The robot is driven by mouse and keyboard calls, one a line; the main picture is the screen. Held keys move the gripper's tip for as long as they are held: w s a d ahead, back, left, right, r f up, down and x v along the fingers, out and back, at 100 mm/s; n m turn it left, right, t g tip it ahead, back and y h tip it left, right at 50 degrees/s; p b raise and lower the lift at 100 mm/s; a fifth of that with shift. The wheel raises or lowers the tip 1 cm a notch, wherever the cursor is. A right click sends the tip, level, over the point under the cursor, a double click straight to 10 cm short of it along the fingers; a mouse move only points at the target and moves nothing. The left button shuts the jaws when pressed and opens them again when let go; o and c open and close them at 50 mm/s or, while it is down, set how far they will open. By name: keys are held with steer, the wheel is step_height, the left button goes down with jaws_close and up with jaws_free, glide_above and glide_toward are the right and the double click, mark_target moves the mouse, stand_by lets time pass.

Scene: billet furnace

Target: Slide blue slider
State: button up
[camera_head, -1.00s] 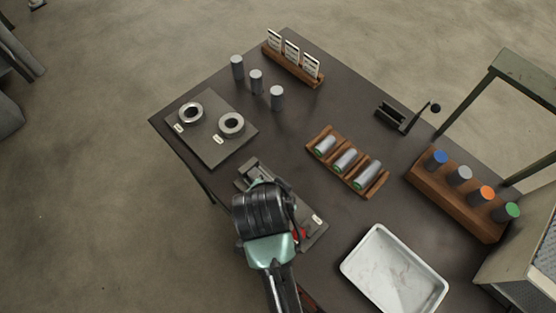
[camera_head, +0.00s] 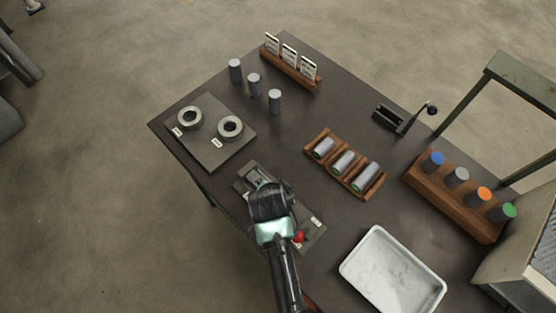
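My gripper (camera_head: 266,190) is over the dark slider fixture (camera_head: 316,232) near the table's front left edge. My wrist covers most of the fixture, and the fingertips are too hidden to tell whether they are open or shut. A red knob (camera_head: 299,237) shows just right of my wrist on the fixture. Grey metal parts of the fixture show just beyond my gripper. No blue slider is visible on the fixture; it may be hidden under my arm.
A plate with two rings (camera_head: 230,127) lies to the left. A wooden rack of cylinders (camera_head: 344,163), a white tray (camera_head: 348,268) and a block with coloured-top cylinders (camera_head: 455,198) stand to the right. Three grey cylinders (camera_head: 254,84) stand behind.

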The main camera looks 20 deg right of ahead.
jaws_close()
steer(key=shift+w+a+r, duration=0.1)
